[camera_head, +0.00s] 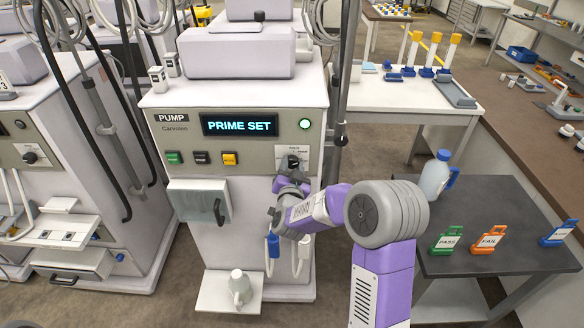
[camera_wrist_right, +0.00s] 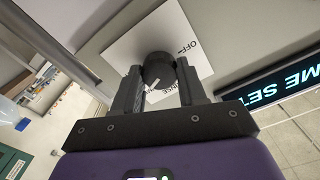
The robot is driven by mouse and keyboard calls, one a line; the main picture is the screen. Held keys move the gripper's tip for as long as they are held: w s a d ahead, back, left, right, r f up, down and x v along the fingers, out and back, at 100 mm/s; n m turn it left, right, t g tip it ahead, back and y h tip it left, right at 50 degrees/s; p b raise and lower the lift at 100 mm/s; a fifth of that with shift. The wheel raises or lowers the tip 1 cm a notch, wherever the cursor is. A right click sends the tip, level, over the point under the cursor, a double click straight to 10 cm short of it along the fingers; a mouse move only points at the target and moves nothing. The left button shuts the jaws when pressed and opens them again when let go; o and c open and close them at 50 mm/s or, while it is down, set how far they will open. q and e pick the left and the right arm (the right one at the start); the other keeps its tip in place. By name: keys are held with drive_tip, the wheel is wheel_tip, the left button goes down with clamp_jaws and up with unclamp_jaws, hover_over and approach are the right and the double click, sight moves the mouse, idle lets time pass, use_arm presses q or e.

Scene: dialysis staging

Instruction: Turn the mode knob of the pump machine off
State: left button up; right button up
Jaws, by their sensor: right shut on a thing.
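The pump machine (camera_head: 240,136) stands upright in the middle of the head view, with its display (camera_head: 240,125) reading "PRIME SET". Its dark round mode knob (camera_wrist_right: 159,68) sits on a white label plate (camera_wrist_right: 120,50) marked "OFF" in the right wrist view. A light pointer mark on the knob does not point at the "OFF" lettering. My right gripper (camera_wrist_right: 161,86) is shut on the knob, one finger on each side. In the head view my right gripper (camera_head: 291,170) is at the panel's right side and partly covers the knob. My left gripper is not in view.
A pole (camera_head: 345,70) stands close to the pump's right side. A dark table (camera_head: 480,200) with a jug (camera_head: 435,176) and PASS and FAIL tags is at right. Another machine (camera_head: 60,150) stands at left.

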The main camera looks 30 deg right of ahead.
drive_tip(key=n, duration=0.3)
drive_tip(key=shift+n, duration=0.4)
drive_tip(key=n+p, duration=0.1)
drive_tip(key=n, duration=0.3)
drive_tip(key=shift+n+p, duration=0.3)
drive_tip(key=shift+p, duration=0.1)
drive_tip(key=n+p, duration=0.2)
drive_tip(key=n, duration=0.2)
drive_tip(key=n+p, duration=0.2)
drive_tip(key=n, duration=0.2)
drive_tip(key=shift+a, duration=0.1)
drive_tip(key=n+p, duration=0.2)
drive_tip(key=n, duration=0.2)
drive_tip(key=shift+n+p, duration=0.3)
drive_tip(key=shift+p, duration=0.05)
drive_tip(key=n+p, duration=0.2)
drive_tip(key=n, duration=0.1)
drive_tip(key=shift+n, duration=0.3)
drive_tip(key=n+p, duration=0.1)
drive_tip(key=n, duration=0.2)
drive_tip(key=shift+n, duration=0.3)
drive_tip(key=shift+n+p, duration=0.55)
drive_tip(key=shift+n, duration=1.15)
